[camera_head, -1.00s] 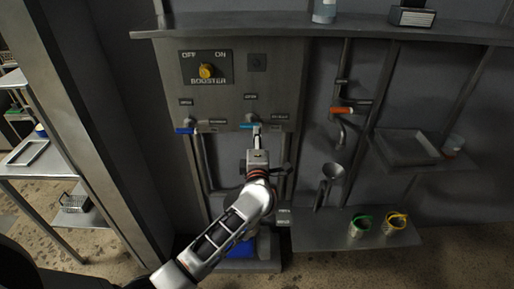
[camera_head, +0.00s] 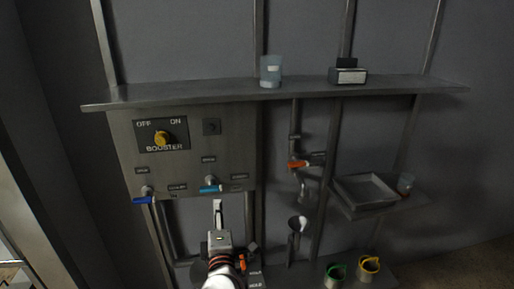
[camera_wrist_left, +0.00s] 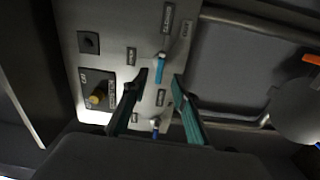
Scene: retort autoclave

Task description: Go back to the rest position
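My left gripper (camera_head: 218,213) points up at the wall panel from the bottom of the head view. It is seen edge-on there, a little below the light-blue valve handle (camera_head: 210,189) and apart from it. In the left wrist view the two dark green fingers (camera_wrist_left: 160,76) are spread with nothing held between them. The light-blue handle (camera_wrist_left: 160,68) shows in the gap beyond their tips. My right gripper is not in view.
The panel bears a yellow booster knob (camera_head: 161,138) and a dark-blue handle (camera_head: 144,200). A shelf (camera_head: 200,92) above holds a glass (camera_head: 270,70). To the right are an orange-handled valve (camera_head: 298,164), a funnel (camera_head: 298,224), a tray (camera_head: 366,190) and two cups (camera_head: 335,275).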

